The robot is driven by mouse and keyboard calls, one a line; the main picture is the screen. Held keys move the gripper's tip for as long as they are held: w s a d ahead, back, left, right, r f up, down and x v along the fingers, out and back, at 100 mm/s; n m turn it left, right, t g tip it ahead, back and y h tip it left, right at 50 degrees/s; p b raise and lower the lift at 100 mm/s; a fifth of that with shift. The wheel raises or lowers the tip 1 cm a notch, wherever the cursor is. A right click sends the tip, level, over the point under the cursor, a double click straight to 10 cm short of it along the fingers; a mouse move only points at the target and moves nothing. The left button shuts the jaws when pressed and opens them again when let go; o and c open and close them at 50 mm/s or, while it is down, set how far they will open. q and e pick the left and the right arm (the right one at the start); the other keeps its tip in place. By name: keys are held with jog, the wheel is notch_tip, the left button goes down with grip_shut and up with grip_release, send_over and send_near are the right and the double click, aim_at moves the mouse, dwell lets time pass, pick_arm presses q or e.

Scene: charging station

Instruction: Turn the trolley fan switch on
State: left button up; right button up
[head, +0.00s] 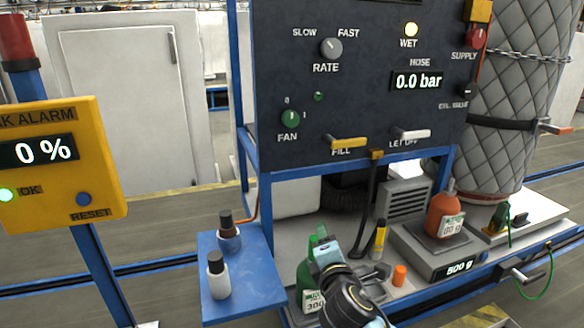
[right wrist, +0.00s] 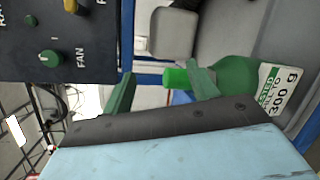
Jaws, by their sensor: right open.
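The green FAN knob (head: 291,118) is on the lower left of the dark trolley panel (head: 350,75). Its white mark points up toward the 0, and the I is to its right. The knob also shows in the right wrist view (right wrist: 45,59) at the left. My right gripper (head: 322,241) is below the panel, down and right of the knob and apart from it. In the right wrist view its green fingers (right wrist: 160,72) are open. A green bottle (right wrist: 238,76) shows behind one finger, its neck seen between the fingers. My left gripper is not in view.
A yellow FILL handle (head: 349,143) and a LET OFF handle (head: 410,135) stick out right of the knob. A blue shelf (head: 238,280) holds two small bottles. A yellow alarm box (head: 60,165) stands at the left. A hose hangs below the panel.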

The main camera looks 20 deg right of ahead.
aim_at(292, 122)
jog(key=w+a+r+n+t+y, duration=0.1)
jog(key=w+a+r+n+t, duration=0.15)
jog(key=r+n, duration=0.5)
jog(key=w+a+r+n+t+y, duration=0.1)
jog(key=w+r+n+t, duration=0.35)
jog(key=r, duration=0.55)
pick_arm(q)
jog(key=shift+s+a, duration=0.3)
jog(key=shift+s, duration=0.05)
pick_arm(e)
jog(key=x, duration=1.2)
jog(key=shift+w+f, duration=0.2)
jog(key=shift+w, duration=0.25)
jog(key=c, duration=1)
